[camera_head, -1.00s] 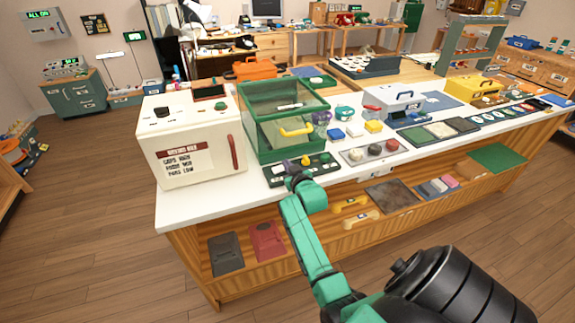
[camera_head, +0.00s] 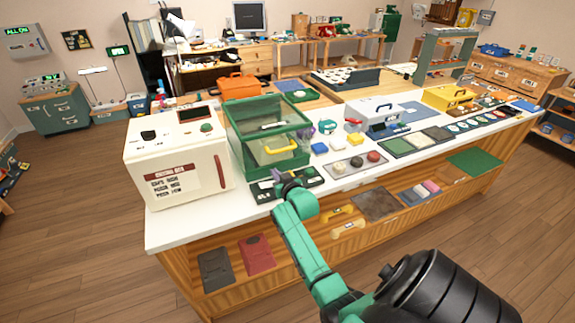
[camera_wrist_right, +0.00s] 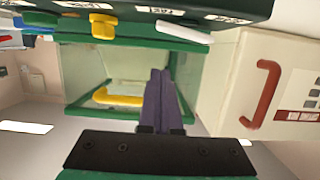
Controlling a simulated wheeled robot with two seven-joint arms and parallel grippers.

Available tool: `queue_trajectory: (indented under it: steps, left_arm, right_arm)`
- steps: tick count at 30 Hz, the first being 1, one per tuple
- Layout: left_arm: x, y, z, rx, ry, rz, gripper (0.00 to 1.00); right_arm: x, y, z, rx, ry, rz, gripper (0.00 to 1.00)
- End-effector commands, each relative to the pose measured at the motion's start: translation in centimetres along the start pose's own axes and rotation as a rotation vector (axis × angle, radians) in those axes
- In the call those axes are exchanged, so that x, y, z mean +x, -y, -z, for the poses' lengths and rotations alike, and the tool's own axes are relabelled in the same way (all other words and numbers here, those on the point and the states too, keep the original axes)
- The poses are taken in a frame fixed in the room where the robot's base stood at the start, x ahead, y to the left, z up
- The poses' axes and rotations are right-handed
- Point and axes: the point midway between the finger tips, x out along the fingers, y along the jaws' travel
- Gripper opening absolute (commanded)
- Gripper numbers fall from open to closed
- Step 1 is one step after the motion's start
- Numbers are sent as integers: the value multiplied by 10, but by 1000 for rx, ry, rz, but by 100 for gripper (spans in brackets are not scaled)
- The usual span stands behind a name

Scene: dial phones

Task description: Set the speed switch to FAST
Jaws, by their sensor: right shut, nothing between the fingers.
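In the right wrist view the panel (camera_wrist_right: 240,12) crosses the top edge, with a white lever-like piece (camera_wrist_right: 184,32), a yellow knob (camera_wrist_right: 103,26), a blue piece (camera_wrist_right: 38,18) and white labels. I cannot tell for sure which piece is the speed switch or how it is set. My right gripper (camera_head: 282,183) is at the panel, hiding part of it. Its purple fingers (camera_wrist_right: 160,75) are together and empty, near the white piece; contact cannot be told. My left gripper is not in view.
A cream box with a red handle (camera_head: 178,160) stands left of the case. The case has a yellow handle (camera_head: 280,146). A plate with round buttons (camera_head: 356,164) lies to the right of the panel. Yellow handles (camera_head: 338,214) lie on the shelf below.

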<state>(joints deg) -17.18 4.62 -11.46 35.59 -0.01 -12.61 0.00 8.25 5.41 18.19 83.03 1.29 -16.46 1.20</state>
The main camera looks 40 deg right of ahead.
Motion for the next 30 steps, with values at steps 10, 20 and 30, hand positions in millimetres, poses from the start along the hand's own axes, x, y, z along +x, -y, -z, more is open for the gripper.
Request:
queue_trajectory:
  steps: [10, 20, 30]
  left_arm:
    - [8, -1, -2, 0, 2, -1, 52]
    - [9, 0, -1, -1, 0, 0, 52]
    - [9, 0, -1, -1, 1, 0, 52]
  right_arm:
    - [-83, -3, -6, -1, 3, 0, 0]
    - [-99, -3, -3, 1, 0, 0, 0]
    - [-99, -3, -3, 0, 0, 0, 0]
